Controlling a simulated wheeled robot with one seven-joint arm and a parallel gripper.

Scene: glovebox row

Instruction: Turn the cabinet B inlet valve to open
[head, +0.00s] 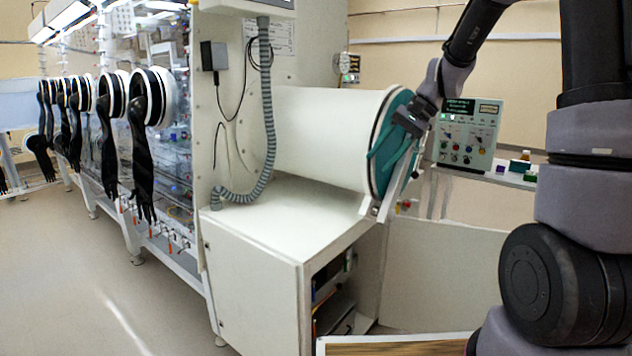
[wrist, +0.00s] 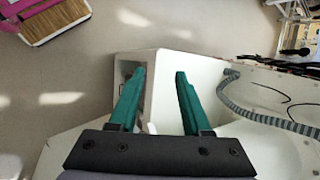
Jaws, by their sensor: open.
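I cannot tell which part is the cabinet B inlet valve. Small orange-handled valves (head: 183,244) sit low along the glovebox row (head: 185,130) in the head view, too small to read their labels or positions. My gripper (head: 382,172) is in front of the teal round end of the white antechamber cylinder (head: 325,135); I cannot tell whether it touches. In the wrist view my gripper (wrist: 159,73) has its two teal fingers apart, with nothing between them, above the white cabinet.
A white cabinet (head: 265,235) with an open shelf bay juts out below the cylinder. A ribbed grey hose (head: 268,110) hangs on the panel. Black gloves (head: 140,150) hang along the row. A control box (head: 467,135) stands behind. The floor (head: 80,270) at left is clear.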

